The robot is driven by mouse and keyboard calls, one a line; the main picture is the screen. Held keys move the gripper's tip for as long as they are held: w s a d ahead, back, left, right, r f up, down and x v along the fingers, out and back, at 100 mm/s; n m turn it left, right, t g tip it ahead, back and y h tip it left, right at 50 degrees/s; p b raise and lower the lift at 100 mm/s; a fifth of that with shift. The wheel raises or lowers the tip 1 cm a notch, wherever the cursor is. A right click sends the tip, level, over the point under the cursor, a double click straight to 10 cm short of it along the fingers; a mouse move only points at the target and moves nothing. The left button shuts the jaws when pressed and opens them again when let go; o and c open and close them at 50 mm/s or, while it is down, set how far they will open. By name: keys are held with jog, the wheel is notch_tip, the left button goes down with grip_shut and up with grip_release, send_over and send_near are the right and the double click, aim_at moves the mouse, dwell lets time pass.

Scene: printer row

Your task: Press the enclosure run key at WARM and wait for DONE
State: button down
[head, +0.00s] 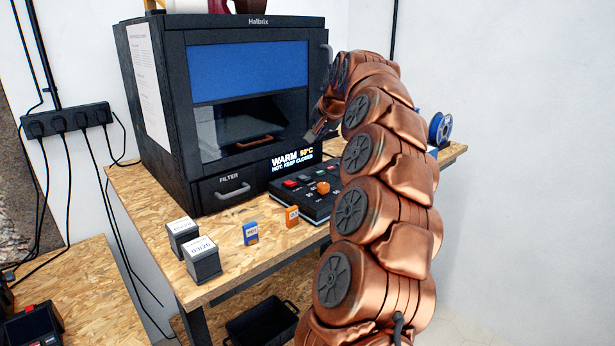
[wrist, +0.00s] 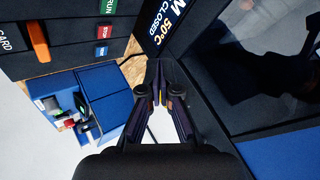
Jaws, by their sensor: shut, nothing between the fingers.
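The dark enclosure (head: 180,110) stands on the wooden bench with its door closed. The control panel (head: 305,207) lies below the display.
A blue card (head: 250,233), an orange card (head: 292,216) and two small grey boxes (head: 203,260) stand at the bench front. The filter drawer handle (head: 233,191) sticks out. A blue spool (head: 440,128) is behind my arm.

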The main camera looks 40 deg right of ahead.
jog(key=shift+d+r, duration=0.15)
jog(key=shift+d, duration=0.55)
jog(key=shift+w, duration=0.1)
jog(key=shift+f, duration=0.2)
jog(key=b, duration=0.4)
send_over(321, 172)
notch_tip(321, 172, down, 7)
jog(key=shift+a+f, duration=0.1)
jog(key=shift+f+b, duration=0.45)
jog(key=shift+f, duration=0.25)
jog(key=shift+f, duration=0.1)
dwell(0.4)
jog(key=shift+f+b, duration=0.3)
jog(key=shift+b, duration=0.2)
